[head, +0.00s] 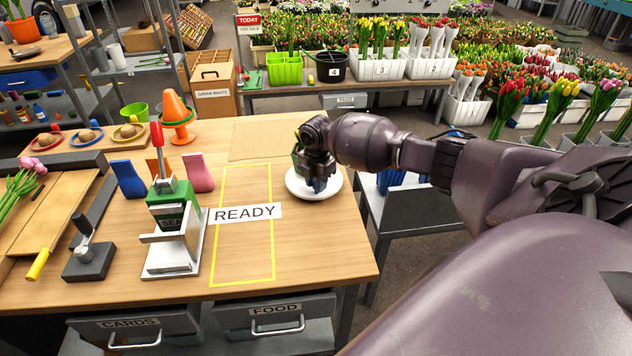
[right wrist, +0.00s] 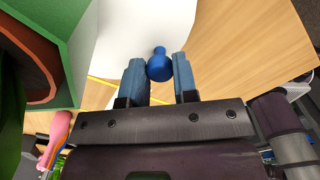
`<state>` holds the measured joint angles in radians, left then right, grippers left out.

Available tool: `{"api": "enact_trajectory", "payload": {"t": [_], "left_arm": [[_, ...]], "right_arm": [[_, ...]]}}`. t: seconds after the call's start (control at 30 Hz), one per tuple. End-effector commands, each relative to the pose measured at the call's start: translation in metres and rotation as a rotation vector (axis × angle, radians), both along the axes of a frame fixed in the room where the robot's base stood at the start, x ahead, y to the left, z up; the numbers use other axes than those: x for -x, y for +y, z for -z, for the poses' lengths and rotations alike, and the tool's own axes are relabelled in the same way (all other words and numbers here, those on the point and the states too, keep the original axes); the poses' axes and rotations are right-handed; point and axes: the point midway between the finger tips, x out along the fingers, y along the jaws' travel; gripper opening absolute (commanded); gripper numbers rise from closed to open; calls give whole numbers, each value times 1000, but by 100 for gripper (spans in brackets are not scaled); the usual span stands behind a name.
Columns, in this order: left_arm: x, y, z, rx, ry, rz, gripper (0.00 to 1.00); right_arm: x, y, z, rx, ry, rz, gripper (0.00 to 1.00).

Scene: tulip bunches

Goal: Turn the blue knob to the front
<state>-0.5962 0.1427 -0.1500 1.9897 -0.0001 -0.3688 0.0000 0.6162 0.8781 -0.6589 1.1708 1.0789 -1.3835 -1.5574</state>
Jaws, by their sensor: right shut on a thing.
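The blue knob (right wrist: 159,67) shows in the right wrist view as a round blue body with a small stub. It lies between the two blue-grey fingers of my right gripper (right wrist: 160,80), which is shut on it. In the head view my right gripper (head: 318,184) is low over a white round base (head: 298,189) at the table's right edge, and it hides the knob there. A green housing (head: 296,150) shows partly behind the gripper. In the wrist view the green housing (right wrist: 68,58) has a reddish-brown rounded inside. My left gripper is not in view.
A green press with a red handle (head: 174,205) stands left of the READY sign (head: 245,213) and yellow outline. Pink (head: 198,172) and blue (head: 129,179) holders stand behind the press. The outlined table area is mostly clear. A lower stand (head: 410,215) is at the right.

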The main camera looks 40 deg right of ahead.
Motion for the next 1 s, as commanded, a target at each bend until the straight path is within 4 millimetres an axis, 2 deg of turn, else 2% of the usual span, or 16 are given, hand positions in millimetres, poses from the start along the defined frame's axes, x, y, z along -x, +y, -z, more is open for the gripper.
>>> {"api": "enact_trajectory", "payload": {"t": [0.27, 0.3, 0.43, 0.47, 0.77, 0.87, 1.0], "left_arm": [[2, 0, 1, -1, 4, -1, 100], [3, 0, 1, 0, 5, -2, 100], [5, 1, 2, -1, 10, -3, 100], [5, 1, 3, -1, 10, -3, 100], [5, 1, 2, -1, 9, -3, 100], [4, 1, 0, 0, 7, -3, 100], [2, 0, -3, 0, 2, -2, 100]], "right_arm": [[0, 0, 1, -1, 1, 0, 0], [0, 0, 1, -1, 1, 0, 30], [0, 0, 1, 0, 1, 0, 50], [0, 0, 0, 0, 1, 0, 52], [0, 0, -2, 0, 0, 0, 52], [0, 0, -10, 0, -2, -1, 52], [0, 0, -31, 1, -3, -1, 52]]}}
